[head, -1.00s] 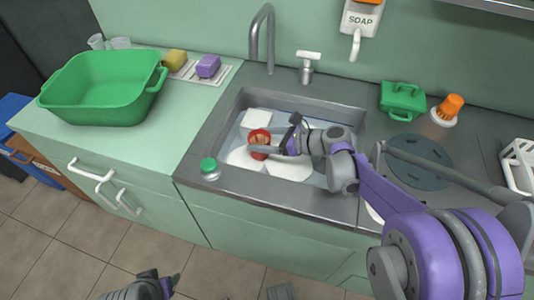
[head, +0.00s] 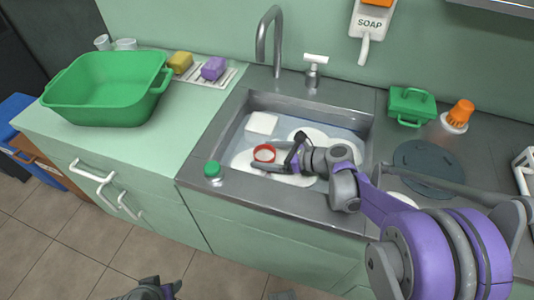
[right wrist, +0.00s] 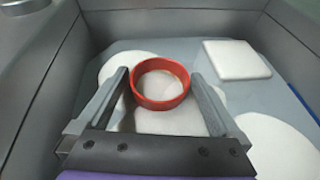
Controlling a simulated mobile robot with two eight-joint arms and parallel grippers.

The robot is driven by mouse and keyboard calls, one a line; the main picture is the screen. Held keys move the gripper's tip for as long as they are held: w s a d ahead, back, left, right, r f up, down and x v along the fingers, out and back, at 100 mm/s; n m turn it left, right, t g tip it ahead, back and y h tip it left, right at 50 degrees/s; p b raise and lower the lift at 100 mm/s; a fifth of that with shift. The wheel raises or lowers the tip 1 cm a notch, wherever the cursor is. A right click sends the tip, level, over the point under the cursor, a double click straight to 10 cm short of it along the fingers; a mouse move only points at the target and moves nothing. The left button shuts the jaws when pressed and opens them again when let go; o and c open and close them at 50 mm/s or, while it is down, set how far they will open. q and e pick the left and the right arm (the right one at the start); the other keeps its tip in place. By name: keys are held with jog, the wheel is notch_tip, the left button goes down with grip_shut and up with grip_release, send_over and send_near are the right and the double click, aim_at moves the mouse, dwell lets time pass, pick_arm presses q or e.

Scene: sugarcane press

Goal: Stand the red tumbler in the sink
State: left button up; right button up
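The red tumbler (head: 264,154) is in the sink (head: 224,142), upright with its round mouth facing up. It also shows in the right wrist view (right wrist: 160,84), where I look into its pale inside. My right gripper (head: 272,160) reaches into the sink from the right. In the right wrist view its two fingers (right wrist: 160,78) are spread on either side of the tumbler, with narrow gaps beside it, so it looks open. My left gripper (head: 158,290) is at the bottom edge, low above the floor and partly cut off; its finger state is unclear.
White plates (head: 323,139) and a square white dish (head: 262,123) lie in the sink. A tap (head: 264,38) stands behind it. A green-capped bottle (head: 213,172) is on the front-left rim. A green basin (head: 105,88) and sponges (head: 214,68) are on the left counter.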

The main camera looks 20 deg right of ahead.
jog(key=shift+s+d+r, duration=0.1)
jog(key=shift+r, duration=0.15)
jog(key=p+v, duration=0.2)
jog(key=v, duration=0.9)
jog(key=shift+s+d+r+p, duration=0.2)
jog(key=shift+d+p, duration=0.05)
jog(key=shift+p, duration=0.05)
